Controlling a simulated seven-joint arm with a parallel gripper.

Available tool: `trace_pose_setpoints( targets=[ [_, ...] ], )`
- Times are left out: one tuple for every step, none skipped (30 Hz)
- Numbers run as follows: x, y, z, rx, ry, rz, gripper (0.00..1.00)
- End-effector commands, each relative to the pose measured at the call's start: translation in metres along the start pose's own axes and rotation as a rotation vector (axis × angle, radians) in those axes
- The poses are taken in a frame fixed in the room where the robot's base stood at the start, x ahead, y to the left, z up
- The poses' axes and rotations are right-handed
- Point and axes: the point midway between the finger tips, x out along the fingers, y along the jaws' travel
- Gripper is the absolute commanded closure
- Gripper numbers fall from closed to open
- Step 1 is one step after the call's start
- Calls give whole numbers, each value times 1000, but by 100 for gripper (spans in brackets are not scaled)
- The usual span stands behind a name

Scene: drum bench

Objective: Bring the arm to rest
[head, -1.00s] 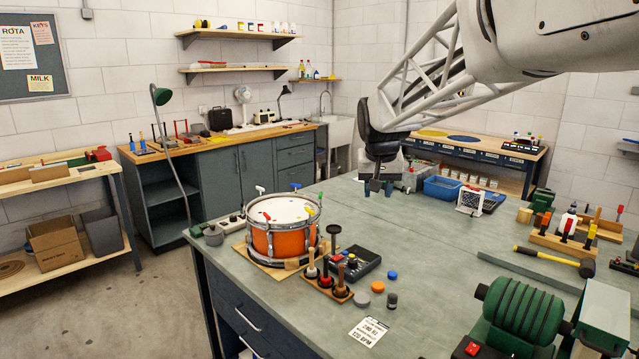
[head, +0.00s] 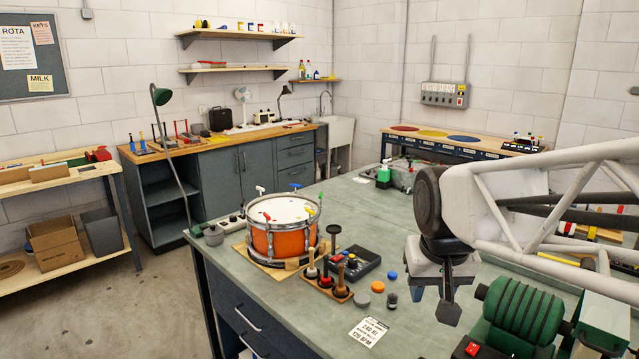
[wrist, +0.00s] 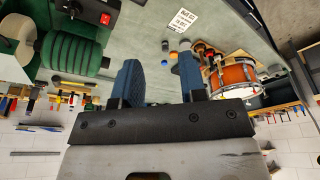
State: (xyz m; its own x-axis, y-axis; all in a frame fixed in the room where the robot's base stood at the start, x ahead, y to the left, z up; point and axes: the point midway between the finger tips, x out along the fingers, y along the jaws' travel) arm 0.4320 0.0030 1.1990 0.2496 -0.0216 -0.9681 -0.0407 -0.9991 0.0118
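My gripper (head: 447,304) hangs over the right part of the green bench top (head: 330,225) in the head view, pointing down. It is beside the green ribbed roller machine (head: 520,315) and right of the small loose caps. In the wrist view its two blue fingers (wrist: 158,78) stand wide apart with nothing between them. No object is held. The orange drum (head: 280,240) sits on its board at the bench's left, clear of my gripper.
A rack of mallets (head: 328,283), a dark control box (head: 356,262) and a printed card (head: 369,331) lie between drum and gripper. My arm hides much of the bench's right side. The bench middle is clear.

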Motion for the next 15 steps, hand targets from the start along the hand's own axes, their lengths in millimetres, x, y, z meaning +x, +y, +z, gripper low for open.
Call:
trace_pose_setpoints(
  targets=[
    [2,2,16,-1,-1,-1,62],
    [3,3,24,-2,-2,-2,62],
    [6,4,36,-4,-4,-3,62],
    [7,5,45,-5,-5,-3,62],
    [9,6,54,-7,-7,-4,62],
    [12,6,64,-8,-9,-5,62],
    [14,7,72,-9,-10,-6,62],
    [16,8,80,-9,-11,-7,62],
    [18,9,89,-10,-13,-7,62],
    [20,9,96,-11,-14,-8,62],
    [21,10,101,-12,-15,-8,62],
    [24,10,108,-14,-17,-9,62],
    [25,10,112,-15,-18,-9,62],
    [26,11,116,-16,-18,-10,62],
    [27,11,120,-16,-19,-10,62]
  ],
)
